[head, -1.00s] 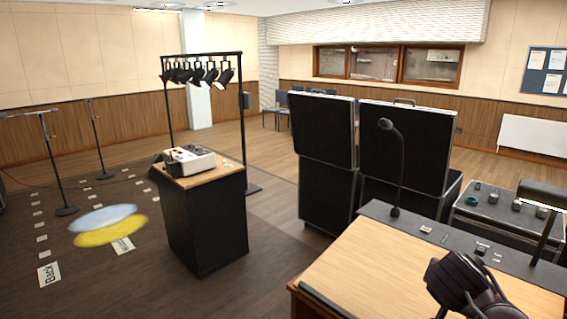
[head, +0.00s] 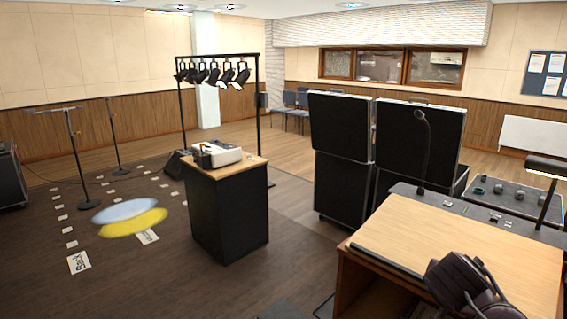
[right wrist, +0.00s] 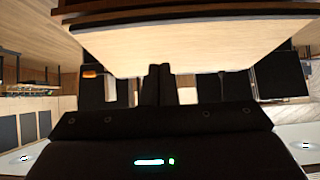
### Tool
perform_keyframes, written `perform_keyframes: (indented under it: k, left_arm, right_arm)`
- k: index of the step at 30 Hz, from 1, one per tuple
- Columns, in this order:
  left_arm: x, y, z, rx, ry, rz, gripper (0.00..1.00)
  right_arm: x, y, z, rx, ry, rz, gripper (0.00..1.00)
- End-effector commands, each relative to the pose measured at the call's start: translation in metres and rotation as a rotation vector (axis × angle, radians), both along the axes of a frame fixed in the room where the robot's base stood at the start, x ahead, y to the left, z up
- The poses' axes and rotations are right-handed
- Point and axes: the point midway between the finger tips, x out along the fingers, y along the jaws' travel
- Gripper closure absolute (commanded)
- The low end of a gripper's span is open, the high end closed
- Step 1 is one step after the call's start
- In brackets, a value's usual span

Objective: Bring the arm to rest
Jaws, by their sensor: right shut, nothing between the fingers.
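My right gripper (right wrist: 158,70) shows in the right wrist view. Its two dark fingers are together, with nothing between them. A pale wooden desk top or panel fills the upper middle of that view, beyond the fingertips; I see no contact with it. The white fader box (head: 217,154) lies on a black stand with a wooden top (head: 230,215), well away from the desk.
The wooden desk (head: 440,235) is close at the right, with a thin microphone (head: 423,150). Tall black cases (head: 340,130) stand behind it. Spotlights (head: 212,75) hang from a black frame. Blue (head: 125,210) and yellow (head: 135,223) patches mark the floor, mostly clear at the left.

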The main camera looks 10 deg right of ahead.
Motion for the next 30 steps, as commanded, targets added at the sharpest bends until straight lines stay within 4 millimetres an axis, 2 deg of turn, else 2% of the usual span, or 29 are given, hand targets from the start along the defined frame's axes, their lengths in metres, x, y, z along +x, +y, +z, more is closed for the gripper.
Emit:
perform_keyframes:
  k: [11,17,20,23,24,26,27,30]
  left_arm:
    - [-0.002,0.003,-0.003,0.004,0.003,-0.001,0.64]
    - [-0.001,0.002,-0.004,0.002,0.002,-0.001,0.64]
    - [-0.001,0.003,-0.006,0.004,0.002,-0.001,0.64]
    - [-0.002,0.003,-0.008,0.004,0.002,-0.001,0.64]
    - [-0.002,0.003,-0.008,0.004,0.002,-0.001,0.64]
    - [-0.002,0.003,-0.009,0.004,0.002,-0.001,0.64]
    - [-0.002,0.003,-0.01,0.004,0.002,-0.001,0.64]
    - [-0.002,0.003,-0.012,0.004,0.003,-0.001,0.64]
  right_arm:
    - [0.023,-0.005,-0.074,0.034,0.121,0.09,1.0]
    - [0.034,-0.006,-0.143,0.065,0.216,0.172,1.0]
    - [0.035,-0.005,-0.192,0.085,0.276,0.226,1.0]
    - [0.029,-0.001,-0.256,0.111,0.35,0.298,1.0]
    - [0.024,0.002,-0.286,0.123,0.381,0.33,1.0]
    - [0.012,0.007,-0.33,0.141,0.426,0.382,1.0]
    - [0.003,0.012,-0.359,0.151,0.455,0.416,1.0]
    - [-0.029,0.026,-0.428,0.176,0.52,0.5,1.0]
